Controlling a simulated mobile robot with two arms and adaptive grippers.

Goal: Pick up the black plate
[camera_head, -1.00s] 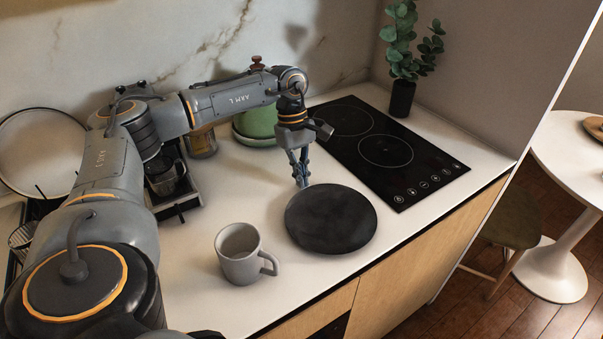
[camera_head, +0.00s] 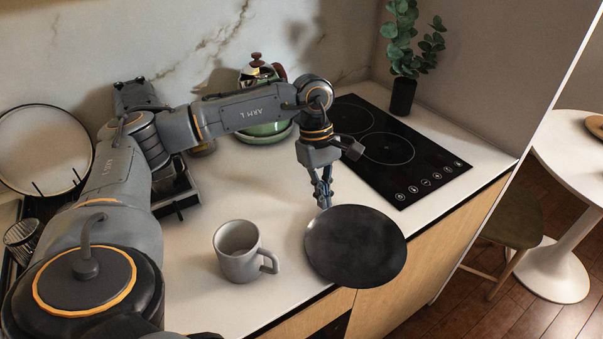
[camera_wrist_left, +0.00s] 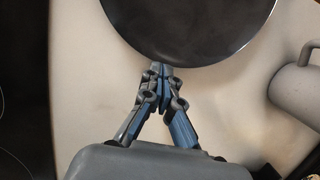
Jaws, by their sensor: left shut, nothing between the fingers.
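The black plate (camera_head: 356,246) is round and flat. In the head view it lies at the counter's front edge, and its front right part reaches past that edge. My left gripper (camera_head: 322,204) points down at the plate's back left rim, with its fingers shut and empty. In the left wrist view the shut fingertips (camera_wrist_left: 160,72) are right at the rim of the plate (camera_wrist_left: 190,25). I cannot tell whether they touch it. My right gripper is not in view.
A grey mug (camera_head: 239,251) stands left of the plate and also shows in the left wrist view (camera_wrist_left: 297,90). A black cooktop (camera_head: 405,165) lies behind to the right. A green kettle (camera_head: 262,130) stands at the back. The white counter (camera_head: 270,185) between mug and kettle is clear.

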